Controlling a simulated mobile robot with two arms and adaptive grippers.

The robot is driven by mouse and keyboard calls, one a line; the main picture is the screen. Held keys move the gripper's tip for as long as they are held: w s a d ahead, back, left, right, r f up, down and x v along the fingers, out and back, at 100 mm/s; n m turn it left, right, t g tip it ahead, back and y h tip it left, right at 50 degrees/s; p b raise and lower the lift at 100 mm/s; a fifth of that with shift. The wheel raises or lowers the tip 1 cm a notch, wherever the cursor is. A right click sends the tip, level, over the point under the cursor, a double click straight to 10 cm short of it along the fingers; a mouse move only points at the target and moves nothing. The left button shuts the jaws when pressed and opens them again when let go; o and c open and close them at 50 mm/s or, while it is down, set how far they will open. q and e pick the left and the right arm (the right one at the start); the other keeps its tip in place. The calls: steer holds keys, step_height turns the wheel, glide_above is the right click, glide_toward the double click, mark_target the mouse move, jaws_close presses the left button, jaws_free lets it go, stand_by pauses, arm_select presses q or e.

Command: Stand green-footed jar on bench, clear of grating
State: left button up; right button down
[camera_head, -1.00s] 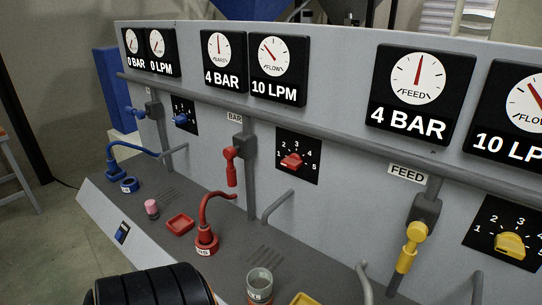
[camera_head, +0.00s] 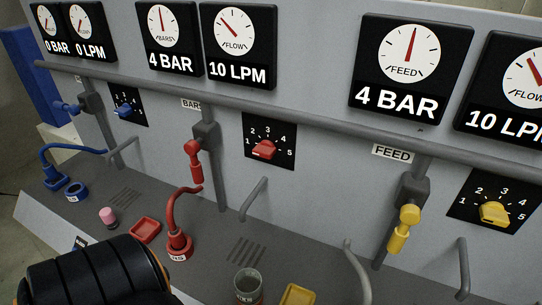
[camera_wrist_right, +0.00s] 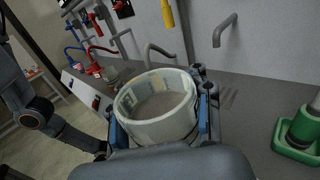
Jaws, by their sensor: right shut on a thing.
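In the right wrist view my right gripper (camera_wrist_right: 160,118) is shut on a wide, pale-rimmed jar (camera_wrist_right: 158,130), with its blue pads on either side. I look down into the jar's open mouth and see a grey inside. Its foot is hidden, so I cannot tell its colour or whether it touches the bench (camera_wrist_right: 255,115). In the head view other gratings (camera_head: 246,250) lie in front of the panel. My left gripper is not in view.
A green cylinder (camera_wrist_right: 304,124) stands in a green tray (camera_wrist_right: 292,148) at the right. A glass jar (camera_head: 248,287), a red hose fitting (camera_head: 179,244), a red tray (camera_head: 145,231) and a yellow tray (camera_head: 298,295) are on the bench. Bent grey spouts (camera_head: 252,198) project from the panel.

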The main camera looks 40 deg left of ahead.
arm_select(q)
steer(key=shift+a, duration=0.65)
arm_select(e)
steer(key=shift+s+r+n+g+y, duration=0.3)
steer(key=shift+r+g, duration=0.15)
steer(key=shift+g, duration=0.15)
steer(key=w+a+f, duration=0.1)
steer(key=w+f, duration=0.2)
steer(key=w, duration=0.1)
steer(key=w+a+f+p, duration=0.1)
steer(key=w+f, duration=0.2)
steer(key=w, duration=0.2)
steer(key=w+a+f+p, duration=0.1)
steer(key=w+f, duration=0.3)
steer(key=shift+w, duration=0.35)
steer(key=shift+a+f, duration=0.1)
steer(key=shift+f, duration=1.45)
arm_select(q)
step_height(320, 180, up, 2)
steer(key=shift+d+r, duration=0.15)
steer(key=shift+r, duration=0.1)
